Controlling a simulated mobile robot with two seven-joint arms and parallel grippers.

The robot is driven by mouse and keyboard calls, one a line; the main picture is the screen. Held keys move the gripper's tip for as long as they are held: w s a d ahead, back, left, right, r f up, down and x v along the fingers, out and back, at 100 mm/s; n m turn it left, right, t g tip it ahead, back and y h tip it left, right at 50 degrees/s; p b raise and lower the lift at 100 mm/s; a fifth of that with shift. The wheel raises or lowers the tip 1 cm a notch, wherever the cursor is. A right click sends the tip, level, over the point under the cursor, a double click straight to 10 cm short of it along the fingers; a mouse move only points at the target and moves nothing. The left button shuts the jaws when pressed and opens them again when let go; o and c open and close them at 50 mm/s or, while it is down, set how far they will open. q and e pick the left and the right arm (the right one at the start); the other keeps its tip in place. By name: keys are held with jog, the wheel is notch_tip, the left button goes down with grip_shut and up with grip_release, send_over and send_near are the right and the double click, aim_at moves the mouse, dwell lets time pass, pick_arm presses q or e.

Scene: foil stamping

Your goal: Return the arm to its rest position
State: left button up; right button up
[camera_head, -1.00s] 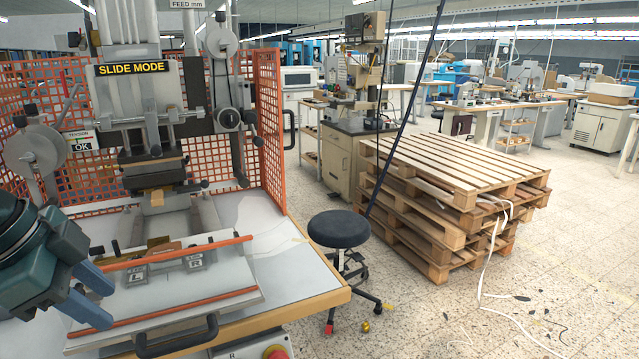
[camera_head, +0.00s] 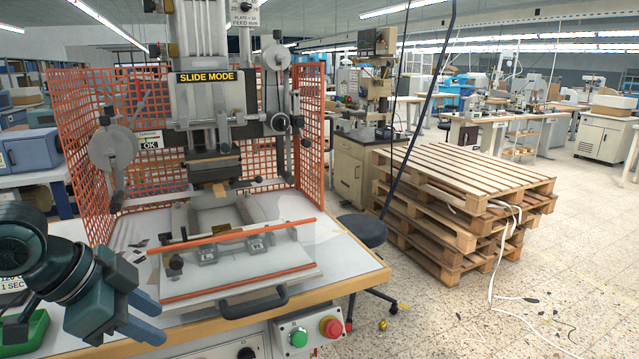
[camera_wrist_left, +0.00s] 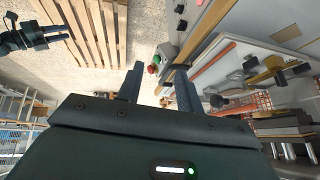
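My left gripper (camera_head: 148,315) is at the lower left of the head view, in front of and left of the stamping press's white bed. In the left wrist view its two fingers (camera_wrist_left: 159,88) stand apart with nothing between them, so it is open. The stamping press (camera_head: 215,110) bears the sign SLIDE MODE. Its sliding plate (camera_head: 240,277) has orange bars and a black handle, and the gripper is clear of it. My right gripper (camera_wrist_left: 55,35) shows small at the top left of the left wrist view, with its fingers apart; it is out of the head view.
An orange mesh guard (camera_head: 312,130) stands around the press. A control box with a green button (camera_head: 298,337) and a red button (camera_head: 331,327) is at the front edge. A stool (camera_head: 362,230) and stacked pallets (camera_head: 460,190) stand to the right, with open floor beyond.

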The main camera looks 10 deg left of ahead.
pick_arm(q)
jog(key=w+d+f+n+t+h, duration=0.15)
jog(key=d+f, duration=0.25)
jog(key=f, duration=0.6)
jog(key=w+d+f+n+t+h, duration=0.1)
jog(key=d+f+n+t, duration=0.2)
jog(key=f, duration=0.7)
jog(key=s+d+f+n+y, duration=0.1)
jog(key=s+d+f+n, duration=0.1)
jog(key=s+f, duration=0.4)
jog(key=s+d+f+n+t+y, duration=0.1)
jog(key=s+d+f+n+y, duration=0.1)
jog(key=s+d+f, duration=0.3)
jog(key=shift+s+f, duration=0.5)
jog(key=shift+f, duration=0.25)
